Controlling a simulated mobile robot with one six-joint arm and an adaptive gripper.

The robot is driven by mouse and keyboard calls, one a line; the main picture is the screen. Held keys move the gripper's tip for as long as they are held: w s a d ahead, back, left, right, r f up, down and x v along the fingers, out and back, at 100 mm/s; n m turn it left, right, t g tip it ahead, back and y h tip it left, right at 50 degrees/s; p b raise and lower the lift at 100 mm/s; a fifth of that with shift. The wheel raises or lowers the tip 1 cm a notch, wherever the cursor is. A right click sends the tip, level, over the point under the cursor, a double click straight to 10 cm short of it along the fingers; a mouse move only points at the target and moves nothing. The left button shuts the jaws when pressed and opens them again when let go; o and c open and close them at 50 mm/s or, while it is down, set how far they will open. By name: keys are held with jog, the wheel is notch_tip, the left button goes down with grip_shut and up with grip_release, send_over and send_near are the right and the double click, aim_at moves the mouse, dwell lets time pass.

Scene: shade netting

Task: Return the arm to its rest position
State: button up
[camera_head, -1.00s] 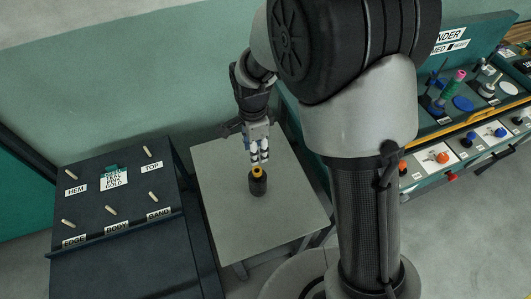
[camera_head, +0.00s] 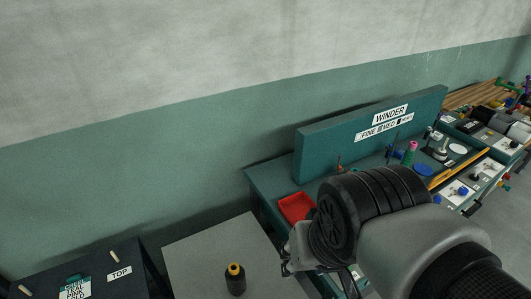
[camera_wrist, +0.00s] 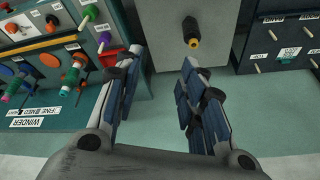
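My gripper (camera_wrist: 158,95) is open and empty in the wrist view, its two padded fingers spread apart. In the head view my arm hides most of the gripper, which is at the right of the grey table. A black bottle with a yellow-orange cap (camera_head: 235,279) stands upright on the grey table (camera_head: 205,252), apart from the gripper. The bottle also shows beyond the fingertips in the wrist view (camera_wrist: 191,33).
The teal winder bench (camera_head: 270,180) stands right of the grey table, with a red tray (camera_head: 297,207), spools and knobs on it. A dark pegged board (camera_head: 100,262) labelled TOP is at the lower left. The wall behind is bare.

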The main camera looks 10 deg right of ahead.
jog(key=shift+s+d+n, duration=0.2)
jog(key=shift+s+n, duration=0.2)
jog(key=shift+s, duration=0.15)
jog(key=shift+s+d+n, duration=0.15)
jog(key=shift+s+n, duration=0.25)
jog(key=shift+s, duration=0.15)
jog(key=shift+d, duration=0.1)
jog(key=shift+c, duration=0.4)
